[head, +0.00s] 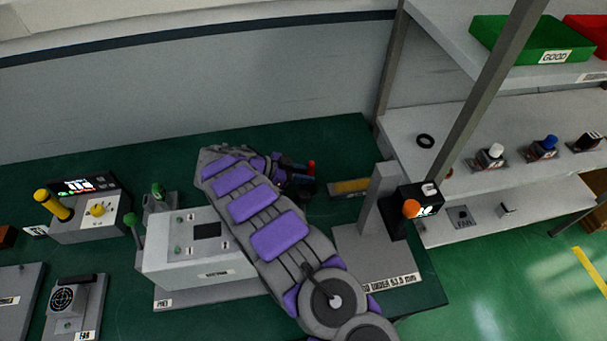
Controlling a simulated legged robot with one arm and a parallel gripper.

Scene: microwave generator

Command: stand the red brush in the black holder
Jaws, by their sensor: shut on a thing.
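My gripper (298,178) shows small and dark beyond my purple and grey arm, low over the green table or at its top; I cannot tell its height. A small upright red piece (311,168), which looks like part of the red brush, shows at its fingertips. My gripper is shut on it. The rest of the brush is hidden or too small to make out. I cannot pick out the black holder for sure; dark shapes by the fingertips blend with my gripper.
A grey control box (200,255) stands left of my arm. A grey gauge stand (375,210) with a black display (420,205) stands to the right. A yellow-marked block (350,187) lies between. A shelf (400,135) with several small items is at the right, a wall behind.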

